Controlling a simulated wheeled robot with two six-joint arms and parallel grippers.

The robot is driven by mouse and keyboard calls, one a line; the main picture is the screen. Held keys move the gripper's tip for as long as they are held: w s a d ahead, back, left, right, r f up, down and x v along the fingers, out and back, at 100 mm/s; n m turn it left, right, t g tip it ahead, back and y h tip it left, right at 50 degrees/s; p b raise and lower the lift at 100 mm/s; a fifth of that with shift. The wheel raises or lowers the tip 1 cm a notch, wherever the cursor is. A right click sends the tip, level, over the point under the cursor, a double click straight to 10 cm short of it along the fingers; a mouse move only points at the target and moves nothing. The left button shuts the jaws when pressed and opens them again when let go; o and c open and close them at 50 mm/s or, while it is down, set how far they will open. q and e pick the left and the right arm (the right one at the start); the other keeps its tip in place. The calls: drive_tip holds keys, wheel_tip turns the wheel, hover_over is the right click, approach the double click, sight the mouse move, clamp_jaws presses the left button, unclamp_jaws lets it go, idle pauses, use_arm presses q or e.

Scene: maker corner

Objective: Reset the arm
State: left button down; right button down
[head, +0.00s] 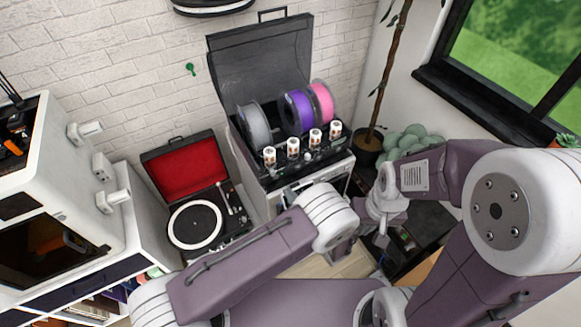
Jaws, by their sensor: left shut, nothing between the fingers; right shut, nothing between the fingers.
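My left arm comes in from the lower left, and its gripper (343,250) is just below the white wrist joint, small and partly hidden by it. My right arm comes in from the right and folds back toward the middle. Its pale gripper (382,232) points down, to the right of the left one. Both grippers are shut and empty, with a small gap between them in the picture. They appear in front of the printer cabinet and a dark low table (425,225).
A filament dryer box (262,50) with an open lid holds grey, purple and pink spools on a cabinet. A turntable (195,224) with a red-lined lid stands left of it. A white machine (80,190) is at far left. A potted plant (368,140) stands behind.

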use_arm(q)
drive_tip(key=s+a+n+g+y+b, duration=0.35)
drive_tip(key=a+n+g, duration=0.5)
drive_tip(key=a, duration=0.45)
drive_tip(key=s+a+r+n+g+h+b, duration=0.1)
drive_tip(key=s+n+h, duration=0.4)
drive_tip(key=n, duration=0.6)
drive_tip(key=s+a+r+n+g+h+b, duration=0.2)
drive_tip(key=s+n+h, duration=0.4)
drive_tip(key=n, duration=0.5)
drive_tip(key=shift+s+a+b, duration=0.6)
drive_tip(key=shift+a+b, duration=0.05)
drive_tip(key=shift+b, duration=0.05)
